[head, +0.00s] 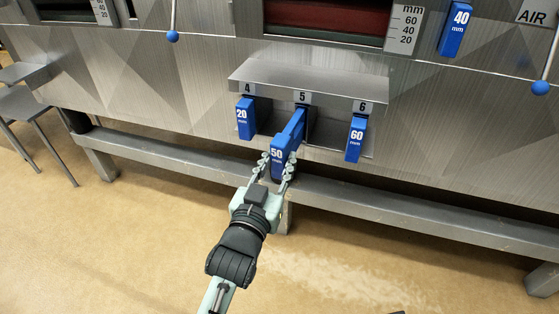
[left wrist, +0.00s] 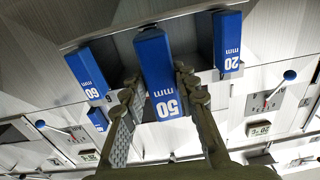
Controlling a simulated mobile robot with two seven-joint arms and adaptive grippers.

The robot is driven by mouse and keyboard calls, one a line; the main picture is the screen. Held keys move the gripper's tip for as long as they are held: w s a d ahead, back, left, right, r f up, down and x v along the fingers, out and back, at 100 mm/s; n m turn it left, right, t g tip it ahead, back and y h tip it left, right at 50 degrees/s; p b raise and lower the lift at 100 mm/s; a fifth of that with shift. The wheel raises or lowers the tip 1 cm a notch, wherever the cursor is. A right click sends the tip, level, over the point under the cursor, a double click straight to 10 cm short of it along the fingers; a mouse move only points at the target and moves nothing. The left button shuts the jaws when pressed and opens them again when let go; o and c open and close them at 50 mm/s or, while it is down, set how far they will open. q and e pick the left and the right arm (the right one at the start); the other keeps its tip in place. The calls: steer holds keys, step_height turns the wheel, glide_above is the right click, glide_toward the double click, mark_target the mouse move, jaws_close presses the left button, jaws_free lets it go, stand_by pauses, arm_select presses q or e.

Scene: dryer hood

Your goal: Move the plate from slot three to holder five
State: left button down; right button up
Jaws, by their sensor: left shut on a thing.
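The blue plate marked 50 mm (head: 288,142) is at holder five (head: 302,98), the middle place under a steel ledge. Its inner end reaches in under the label 5, and its front end sticks out toward me. How deep it sits is hidden. My left gripper (head: 277,165) is shut on the plate's front end, one finger on each side. In the left wrist view the plate (left wrist: 158,65) stands between the two fingers (left wrist: 157,88), with the 50 mm marking facing the camera. My right gripper is not in view.
Blue plates marked 20 mm (head: 244,118) and 60 mm (head: 356,139) hang at holders four and six, close on either side. The steel ledge (head: 310,78) overhangs them. A 40 mm plate (head: 455,28) is at upper right. A steel rail (head: 400,207) runs below.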

mark_target(298, 133)
arm_select(q)
steer(key=w+d, duration=0.1)
steer(key=w, duration=0.1)
steer(key=w+d+r, duration=0.1)
steer(key=w+d, duration=0.1)
steer(key=w, duration=0.1)
steer(key=shift+w+d+r, duration=0.15)
steer(key=shift+w+d, duration=0.1)
steer(key=shift+w, duration=0.05)
steer(key=c, duration=1.1)
jaws_free()
steer(key=shift+o, duration=0.2)
steer(key=s+a, duration=0.1)
steer(key=s, duration=0.2)
steer(key=s+a+f, duration=0.1)
steer(key=s+a, duration=0.1)
steer(key=s, duration=0.1)
steer(key=s+a+f, duration=0.1)
steer(key=s+a, duration=0.1)
steer(key=s, duration=0.1)
steer(key=shift+s+f, duration=0.2)
steer(key=shift+s, duration=0.2)
steer(key=shift+s+a, duration=0.5)
steer(key=shift+s, duration=0.15)
